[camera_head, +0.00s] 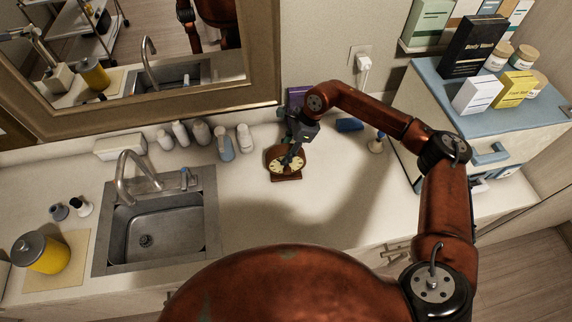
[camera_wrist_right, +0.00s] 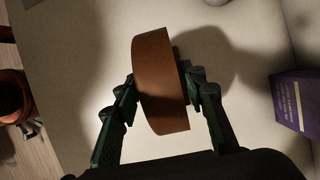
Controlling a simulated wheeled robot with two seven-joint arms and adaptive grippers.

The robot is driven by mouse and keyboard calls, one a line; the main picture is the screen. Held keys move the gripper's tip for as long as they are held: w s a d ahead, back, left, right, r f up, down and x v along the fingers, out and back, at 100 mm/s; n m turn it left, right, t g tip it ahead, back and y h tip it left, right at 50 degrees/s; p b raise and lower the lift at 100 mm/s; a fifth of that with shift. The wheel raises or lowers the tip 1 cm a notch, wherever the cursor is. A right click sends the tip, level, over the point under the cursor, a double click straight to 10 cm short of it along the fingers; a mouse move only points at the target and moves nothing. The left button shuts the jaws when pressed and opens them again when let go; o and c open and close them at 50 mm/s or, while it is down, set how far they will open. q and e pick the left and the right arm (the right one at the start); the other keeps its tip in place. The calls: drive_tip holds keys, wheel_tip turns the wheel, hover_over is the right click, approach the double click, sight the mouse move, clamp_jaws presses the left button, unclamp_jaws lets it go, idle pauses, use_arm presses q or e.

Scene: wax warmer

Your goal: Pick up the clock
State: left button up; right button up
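The clock (camera_head: 285,165) has a brown case and a cream face, and it stands upright on the counter right of the sink. My right gripper (camera_head: 293,157) reaches down over its top, with one dark finger across the face. In the right wrist view, the brown top of the clock (camera_wrist_right: 158,82) lies between the two fingers of my right gripper (camera_wrist_right: 163,90). The fingers appear to press on both sides of it. Part of the face is hidden by the finger. My left gripper is not in view.
A purple box (camera_head: 297,96) stands behind the clock and shows in the wrist view (camera_wrist_right: 299,103). Several small bottles (camera_head: 200,132) stand along the wall. A blue item (camera_head: 349,125) and a drawer cabinet (camera_head: 431,128) are at the right.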

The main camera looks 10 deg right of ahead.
clamp_jaws()
idle(0.5)
drive_tip(key=shift+w+r, duration=0.1)
drive_tip(key=shift+r, duration=0.1)
